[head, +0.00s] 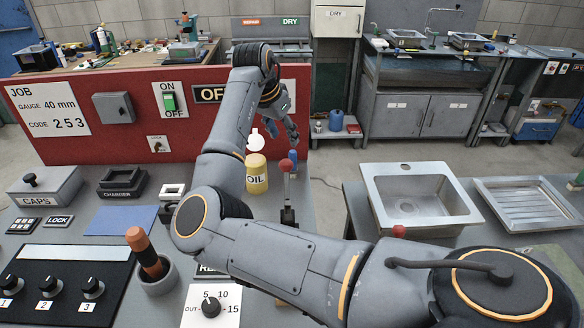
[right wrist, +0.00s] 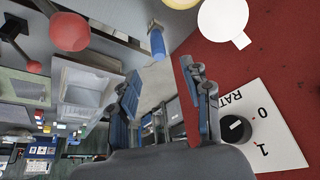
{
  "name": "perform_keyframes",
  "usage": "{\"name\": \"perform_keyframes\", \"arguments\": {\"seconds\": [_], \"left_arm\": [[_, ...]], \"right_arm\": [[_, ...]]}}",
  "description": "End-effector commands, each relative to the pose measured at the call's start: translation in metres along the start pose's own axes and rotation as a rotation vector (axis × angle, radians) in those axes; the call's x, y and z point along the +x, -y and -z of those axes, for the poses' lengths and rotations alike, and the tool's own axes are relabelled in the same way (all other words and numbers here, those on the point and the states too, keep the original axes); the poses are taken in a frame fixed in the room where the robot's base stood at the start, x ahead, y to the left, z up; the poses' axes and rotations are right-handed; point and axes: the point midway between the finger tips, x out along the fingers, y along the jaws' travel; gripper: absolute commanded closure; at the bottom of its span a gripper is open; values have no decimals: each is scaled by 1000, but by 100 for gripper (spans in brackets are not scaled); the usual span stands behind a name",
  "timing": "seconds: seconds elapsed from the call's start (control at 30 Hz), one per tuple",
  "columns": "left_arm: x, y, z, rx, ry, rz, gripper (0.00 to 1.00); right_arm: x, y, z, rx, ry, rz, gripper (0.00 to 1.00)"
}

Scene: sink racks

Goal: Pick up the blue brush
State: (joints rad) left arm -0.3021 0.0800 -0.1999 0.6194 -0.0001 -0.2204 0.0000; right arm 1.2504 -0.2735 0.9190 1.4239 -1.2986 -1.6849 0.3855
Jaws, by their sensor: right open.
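The blue brush (right wrist: 157,42), with a blue handle and a tan end, shows in the right wrist view beyond my open fingers. A small blue patch beside the red ball knob in the head view may be the same brush, but it is too small to tell. My right gripper (right wrist: 161,88) is open with nothing between its fingers; the brush is apart from them. In the head view the right gripper (head: 287,126) hangs near the red panel, above the bench. My left gripper is not in view.
A red ball knob (head: 286,165) on a lever and a yellow oil can (head: 257,178) stand close by. The red panel (head: 215,130) rises behind them. A steel sink (head: 420,194) and a ribbed drainer tray (head: 528,203) are at the right.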

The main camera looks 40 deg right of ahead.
Motion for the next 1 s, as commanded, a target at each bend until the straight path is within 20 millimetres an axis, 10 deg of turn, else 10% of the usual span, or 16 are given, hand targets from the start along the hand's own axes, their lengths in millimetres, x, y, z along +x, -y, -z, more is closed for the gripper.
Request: {"name": "perform_keyframes", "arguments": {"seconds": [1.0], "left_arm": [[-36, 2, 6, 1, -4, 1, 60]], "right_arm": [[134, -3, 2, 0, 1, -1, 52]]}}
